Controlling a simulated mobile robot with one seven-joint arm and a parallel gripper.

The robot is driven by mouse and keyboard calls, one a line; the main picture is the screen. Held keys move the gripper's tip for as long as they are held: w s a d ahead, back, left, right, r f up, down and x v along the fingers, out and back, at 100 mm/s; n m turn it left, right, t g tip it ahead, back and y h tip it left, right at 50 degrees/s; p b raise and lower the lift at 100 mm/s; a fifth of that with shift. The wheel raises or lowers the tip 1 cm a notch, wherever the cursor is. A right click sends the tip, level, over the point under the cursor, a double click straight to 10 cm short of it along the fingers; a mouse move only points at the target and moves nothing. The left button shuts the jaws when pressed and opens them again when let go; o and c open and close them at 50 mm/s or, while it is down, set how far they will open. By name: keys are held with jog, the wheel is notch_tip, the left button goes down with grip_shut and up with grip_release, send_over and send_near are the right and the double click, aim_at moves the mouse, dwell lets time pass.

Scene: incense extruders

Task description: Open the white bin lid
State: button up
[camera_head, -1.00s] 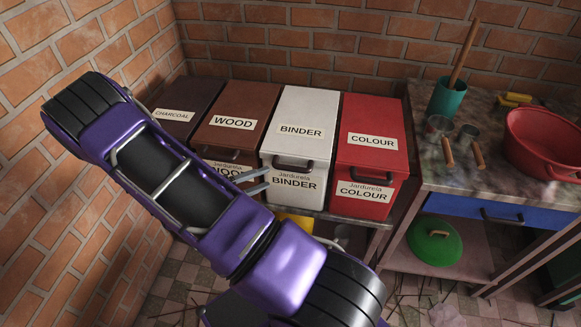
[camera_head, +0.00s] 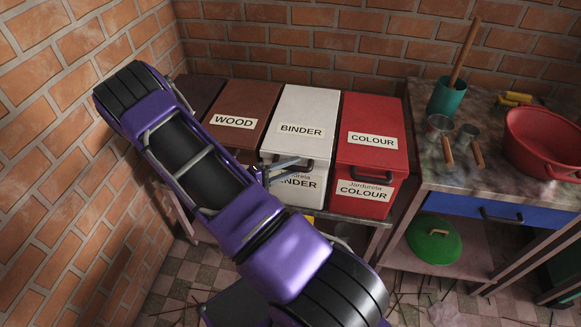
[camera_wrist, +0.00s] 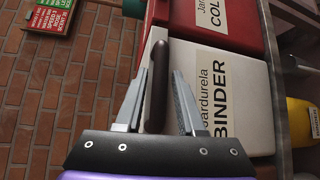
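The white bin (camera_head: 310,100) stands in the row of bins, with BINDER labels on its lid and front. Its lid lies closed. In the wrist view the bin front (camera_wrist: 252,95) fills the right side, and the dark lid handle (camera_wrist: 157,85) runs lengthwise between my fingers. My gripper (camera_wrist: 160,74) is open, one finger on each side of the handle, with gaps visible. In the head view my gripper (camera_head: 288,166) is at the handle on the bin's front, and my arm and fingers hide part of the lower label.
The red COLOUR bin (camera_head: 373,120) stands close on the right and the brown WOOD bin (camera_head: 245,100) on the left. A darker bin (camera_head: 203,90) is partly hidden by my arm. A worktop (camera_head: 455,178) with a red basin (camera_head: 535,130) is further right. Brick walls stand behind and left.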

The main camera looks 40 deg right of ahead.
grip_shut()
dwell(1.1)
